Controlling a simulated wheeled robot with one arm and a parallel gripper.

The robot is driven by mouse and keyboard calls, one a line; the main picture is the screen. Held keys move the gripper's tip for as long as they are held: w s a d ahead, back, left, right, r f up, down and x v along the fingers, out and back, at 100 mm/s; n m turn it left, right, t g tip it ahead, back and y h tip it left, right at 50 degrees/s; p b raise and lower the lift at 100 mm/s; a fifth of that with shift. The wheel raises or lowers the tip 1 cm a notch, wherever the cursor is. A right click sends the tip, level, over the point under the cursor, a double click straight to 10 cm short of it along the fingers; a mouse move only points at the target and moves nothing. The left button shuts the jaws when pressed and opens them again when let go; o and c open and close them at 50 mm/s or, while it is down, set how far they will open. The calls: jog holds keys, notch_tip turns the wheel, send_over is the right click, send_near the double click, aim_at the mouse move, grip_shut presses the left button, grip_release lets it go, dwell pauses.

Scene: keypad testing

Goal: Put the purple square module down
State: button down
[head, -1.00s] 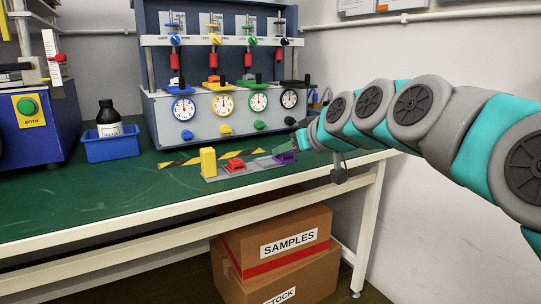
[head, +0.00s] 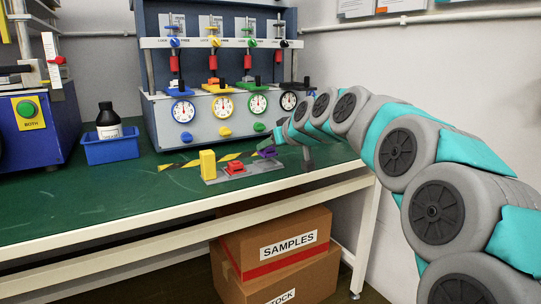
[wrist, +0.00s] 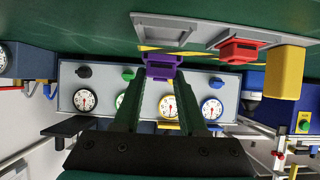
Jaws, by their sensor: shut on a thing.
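The purple square module (head: 267,152) is between the fingertips of my gripper (head: 278,138), near the right end of the grey tray (head: 262,167). In the wrist view, whose picture is upside down, my gripper (wrist: 160,80) is shut on the purple module (wrist: 160,60). The grey tray (wrist: 185,42) there shows an empty square recess beside the red module (wrist: 240,50). The purple module appears apart from the tray, over the bench side near the gauges. The red module also shows in the head view (head: 235,169).
A yellow block (head: 208,165) stands at the tray's left end. Behind is the test rig (head: 212,135) with several dials and coloured knobs. Striped tape (head: 180,167) marks the green bench (head: 100,205). A blue tray with a black bottle (head: 107,121) stands left.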

aim_at(271, 155)
jog(key=shift+f, duration=1.4)
jog(key=shift+f, duration=0.2)
jog(key=shift+c, duration=2.3)
grip_release()
jog(key=shift+r, duration=0.2)
jog(key=shift+s+d+r, duration=0.25)
jog(key=shift+s+d, duration=0.05)
jog(key=shift+s, duration=0.1)
jog(key=v, duration=1.1)
jog(key=shift+f, duration=0.1)
